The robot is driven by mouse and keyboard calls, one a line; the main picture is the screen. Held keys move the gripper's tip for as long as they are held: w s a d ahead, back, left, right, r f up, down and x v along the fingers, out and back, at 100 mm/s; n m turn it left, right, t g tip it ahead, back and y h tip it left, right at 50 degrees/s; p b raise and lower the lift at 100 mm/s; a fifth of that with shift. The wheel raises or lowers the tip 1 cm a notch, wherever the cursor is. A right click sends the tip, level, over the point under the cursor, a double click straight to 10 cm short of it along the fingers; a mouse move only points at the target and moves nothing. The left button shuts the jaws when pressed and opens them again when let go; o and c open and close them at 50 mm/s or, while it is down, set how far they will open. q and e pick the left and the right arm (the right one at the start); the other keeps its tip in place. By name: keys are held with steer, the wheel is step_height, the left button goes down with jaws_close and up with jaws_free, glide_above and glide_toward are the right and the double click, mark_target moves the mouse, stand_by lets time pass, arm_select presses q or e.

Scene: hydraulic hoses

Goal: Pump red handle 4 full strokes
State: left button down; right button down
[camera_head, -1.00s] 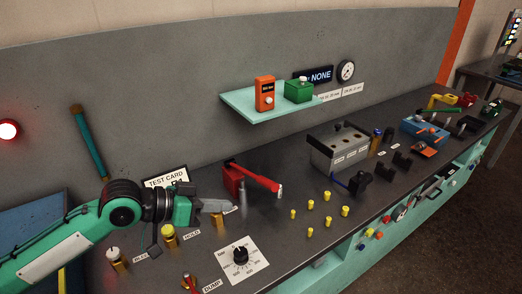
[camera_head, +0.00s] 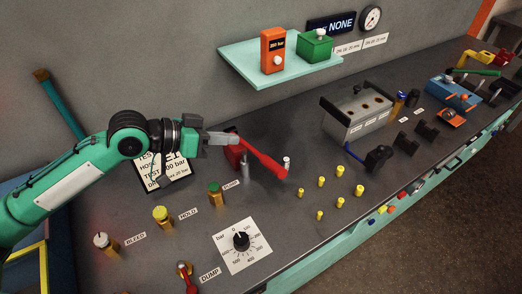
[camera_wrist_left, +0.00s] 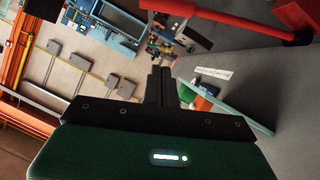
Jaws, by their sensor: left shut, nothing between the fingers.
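My right gripper is in neither view.
Valve knobs (camera_head: 161,213) and a dial (camera_head: 241,240) stand in front. Several yellow pegs (camera_head: 339,170) and a grey box (camera_head: 357,112) are to the right.

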arm_select(q)
steer(key=d, duration=0.1)
steer(key=p, duration=0.4)
glide_above(265, 164)
steer(key=w, duration=0.1)
steer(key=f, duration=0.3)
steer(key=shift+a+f, duration=0.2)
steer(key=shift+f, duration=0.05)
steer(key=f, duration=0.1)
steer(key=s+f+p, duration=0.1)
steer(key=f, duration=0.1)
steer(key=shift+d, duration=0.15)
steer(key=shift+s+f+p, duration=0.15)
steer(key=shift+f+p, duration=0.2)
steer(key=shift+f, duration=0.3)
